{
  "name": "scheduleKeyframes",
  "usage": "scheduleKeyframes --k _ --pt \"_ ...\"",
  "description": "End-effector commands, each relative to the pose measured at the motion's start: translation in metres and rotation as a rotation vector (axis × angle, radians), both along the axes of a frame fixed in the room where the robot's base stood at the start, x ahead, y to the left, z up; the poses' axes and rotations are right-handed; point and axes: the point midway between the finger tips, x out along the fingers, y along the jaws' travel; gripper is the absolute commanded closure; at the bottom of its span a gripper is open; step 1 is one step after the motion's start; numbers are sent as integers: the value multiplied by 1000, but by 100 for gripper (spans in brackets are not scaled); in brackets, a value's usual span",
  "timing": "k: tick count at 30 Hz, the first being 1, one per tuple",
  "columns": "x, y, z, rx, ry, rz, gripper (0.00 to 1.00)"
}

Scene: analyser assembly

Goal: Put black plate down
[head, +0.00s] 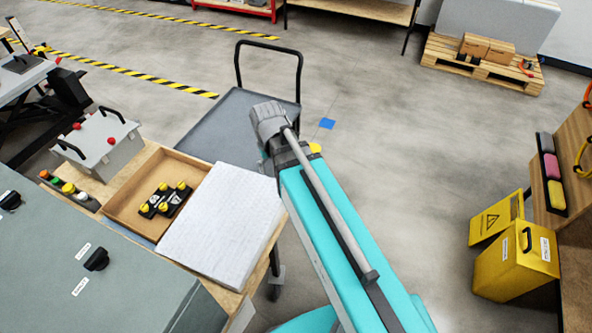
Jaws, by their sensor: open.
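Dark, flat black pieces with several yellow knobs (165,199) lie in a shallow wooden tray (122,222) on the bench at left. I cannot tell whether one of them is the black plate, and no other black plate can be made out. My teal arm rises from the bottom centre to a grey joint beside the bench. My gripper cannot be seen, so its place relative to the black pieces is not shown.
A white block (222,222) sits right of the tray. A grey box with red knobs (100,145) stands behind it. A blue-grey cart (222,120) is beyond the bench. Yellow bins (515,262) stand at right. The floor between is mostly clear.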

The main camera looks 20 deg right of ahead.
Motion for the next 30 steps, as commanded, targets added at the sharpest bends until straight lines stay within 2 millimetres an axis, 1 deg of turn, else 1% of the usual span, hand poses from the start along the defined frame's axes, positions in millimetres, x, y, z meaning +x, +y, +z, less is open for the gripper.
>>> scheduleKeyframes --k 1,3,6,9,14,30 --pt "-13 -16 0 0 0 -28 31" --pt "-23 -32 0 0 0 -58 31" --pt "-33 -49 0 0 0 -90 31" --pt "-39 -58 0 0 0 -110 31" --pt "-42 -64 0 0 0 -120 31" --pt "-41 -63 0 0 0 -119 31"
